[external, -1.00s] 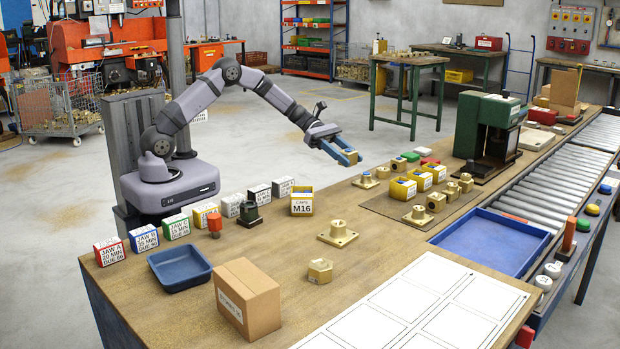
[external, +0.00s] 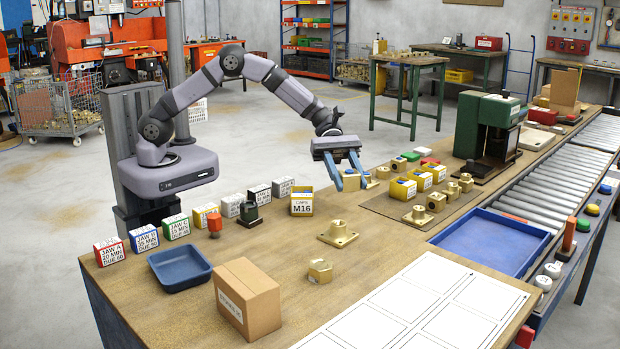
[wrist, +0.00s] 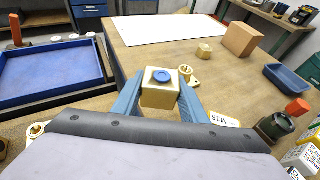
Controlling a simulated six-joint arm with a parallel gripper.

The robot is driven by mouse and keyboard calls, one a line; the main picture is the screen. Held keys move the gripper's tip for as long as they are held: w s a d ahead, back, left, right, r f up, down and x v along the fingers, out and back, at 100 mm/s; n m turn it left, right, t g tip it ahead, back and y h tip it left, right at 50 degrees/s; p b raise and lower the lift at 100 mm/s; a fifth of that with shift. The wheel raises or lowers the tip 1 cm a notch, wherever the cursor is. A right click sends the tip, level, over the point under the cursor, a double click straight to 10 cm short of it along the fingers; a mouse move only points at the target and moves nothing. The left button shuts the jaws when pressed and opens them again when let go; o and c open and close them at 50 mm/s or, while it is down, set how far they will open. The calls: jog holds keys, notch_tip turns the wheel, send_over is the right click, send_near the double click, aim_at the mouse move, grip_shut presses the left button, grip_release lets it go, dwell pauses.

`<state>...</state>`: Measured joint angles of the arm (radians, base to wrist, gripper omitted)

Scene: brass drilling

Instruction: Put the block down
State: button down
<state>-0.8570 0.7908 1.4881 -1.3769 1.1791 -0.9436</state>
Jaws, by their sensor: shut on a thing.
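In the external view the block (external: 350,181) shows between the blue fingers, which point down toward the wooden bench top. I cannot tell for sure whether the block touches the bench or hangs just above it. In the wrist view the block sits between both fingertips, and its far side is hidden.
A yellow M16 caps box (external: 302,203) stands left of my gripper. A brass flange (external: 337,234) and a hex brass piece (external: 320,271) lie in front. A blue tray (external: 492,241) lies farther right.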

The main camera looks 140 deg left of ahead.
jog(key=w+d+r+m+g+h+p, duration=0.1)
jog(key=w+d+r+m+g+h, duration=0.15)
jog(key=d, duration=0.75)
jog(key=w+d+r+m+g+h+p, duration=0.1)
jog(key=w+d+m+p, duration=0.15)
jog(key=d, duration=0.65)
jog(key=m+g+h, duration=0.2)
jog(key=g+h, duration=0.1)
send_over(263, 259)
jog(key=shift+m+y, duration=0.25)
jog(key=shift+m, duration=0.05)
jog(key=shift+w+f+p, duration=0.1)
jog(key=shift+f+p, duration=1.45)
jog(key=shift+f, duration=3.3)
jog(key=shift+f, duration=0.1)
jog(key=c, duration=1.5)
grip_release()
jog(key=shift+f, duration=0.2)
jog(key=o, duration=0.4)
jog(key=shift+r, duration=0.1)
